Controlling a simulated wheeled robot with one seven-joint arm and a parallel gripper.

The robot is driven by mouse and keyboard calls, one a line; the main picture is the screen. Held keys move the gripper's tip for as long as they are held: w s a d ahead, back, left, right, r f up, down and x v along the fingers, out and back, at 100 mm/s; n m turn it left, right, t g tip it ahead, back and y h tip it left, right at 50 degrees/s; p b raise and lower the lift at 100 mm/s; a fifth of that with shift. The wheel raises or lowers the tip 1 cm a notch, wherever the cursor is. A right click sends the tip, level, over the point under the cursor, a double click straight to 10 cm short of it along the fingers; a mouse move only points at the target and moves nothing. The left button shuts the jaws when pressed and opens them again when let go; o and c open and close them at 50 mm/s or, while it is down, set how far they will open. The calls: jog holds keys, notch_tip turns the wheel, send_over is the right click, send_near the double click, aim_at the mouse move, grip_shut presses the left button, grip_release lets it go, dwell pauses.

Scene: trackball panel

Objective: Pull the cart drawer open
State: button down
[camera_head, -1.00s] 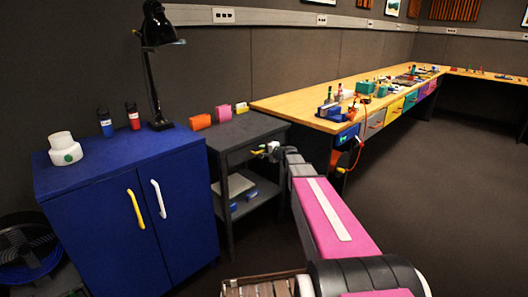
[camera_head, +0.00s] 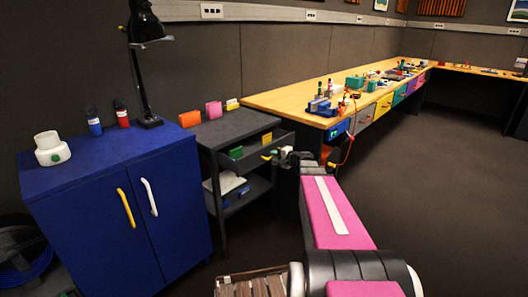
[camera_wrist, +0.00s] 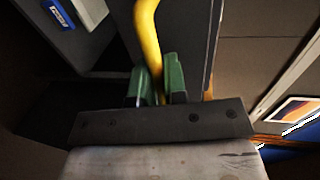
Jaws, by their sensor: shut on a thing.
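The dark grey cart (camera_head: 232,130) stands between the blue cabinet and the long wooden bench. Its top drawer (camera_head: 255,155) is pulled partly out toward the front right, and its inside shows. A green block (camera_head: 236,153) and a yellow block (camera_head: 267,137) are in the drawer. My gripper (camera_head: 278,156) is at the drawer's front. In the wrist view, its green-padded fingers (camera_wrist: 160,85) are shut on the yellow drawer handle (camera_wrist: 148,38).
The blue cabinet (camera_head: 120,215) with a lamp, bottles and a white jar stands left of the cart. The wooden bench (camera_head: 290,100) is at the right. Open floor (camera_head: 430,190) lies to the right of my arm.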

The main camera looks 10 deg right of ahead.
jog(key=f+v, duration=0.2)
jog(key=v, duration=0.9)
jog(key=shift+s+d, duration=0.25)
jog(key=shift+s, duration=0.1)
jog(key=shift+f, duration=0.1)
jog(key=c, duration=1.2)
grip_release()
jog(key=v, duration=1)
jog(key=shift+s+d, duration=0.3)
jog(key=s+a+f+n+g+h, duration=0.2)
jog(key=a+f+n+g+h, duration=0.1)
jog(key=a, duration=0.4)
jog(key=s+a+f+n+g+h, duration=0.3)
jog(key=a+f+n+g, duration=0.1)
jog(key=a+f, duration=0.3)
jog(key=s+a+f+n+g+h, duration=0.3)
jog(key=a+f+g, duration=0.2)
jog(key=a, duration=0.2)
jog(key=shift+s+f+n+g, duration=0.15)
jog(key=shift+f+n+g, duration=0.15)
jog(key=shift+n+g, duration=0.1)
